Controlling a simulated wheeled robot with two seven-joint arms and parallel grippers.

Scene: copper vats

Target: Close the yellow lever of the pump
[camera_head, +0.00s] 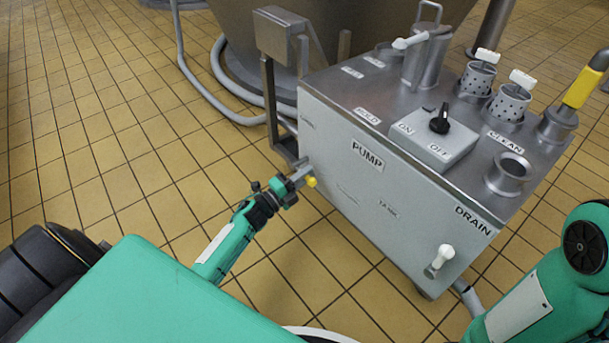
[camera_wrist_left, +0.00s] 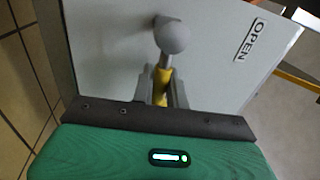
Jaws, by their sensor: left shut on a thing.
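The pump is a grey metal box (camera_head: 385,175) labelled PUMP. A small yellow lever (camera_head: 311,182) shows at the left edge of its front panel in the head view. My left gripper (camera_head: 300,177) is at this lever. In the left wrist view, its fingers (camera_wrist_left: 161,92) are shut around the yellow lever (camera_wrist_left: 162,78), which runs up to a grey ball-shaped knob (camera_wrist_left: 173,36) by the panel. In the head view the gripper hides part of the lever. My right arm is at the lower right; its gripper is out of view.
An OPEN label (camera_wrist_left: 250,40) is on the panel. A white-knobbed lever (camera_head: 443,256) sits below DRAIN. A larger yellow handle (camera_head: 582,88) stands on the box's top right. A vat (camera_head: 240,40) and hoses (camera_head: 228,106) are behind. Tiled floor (camera_head: 110,130) on the left is clear.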

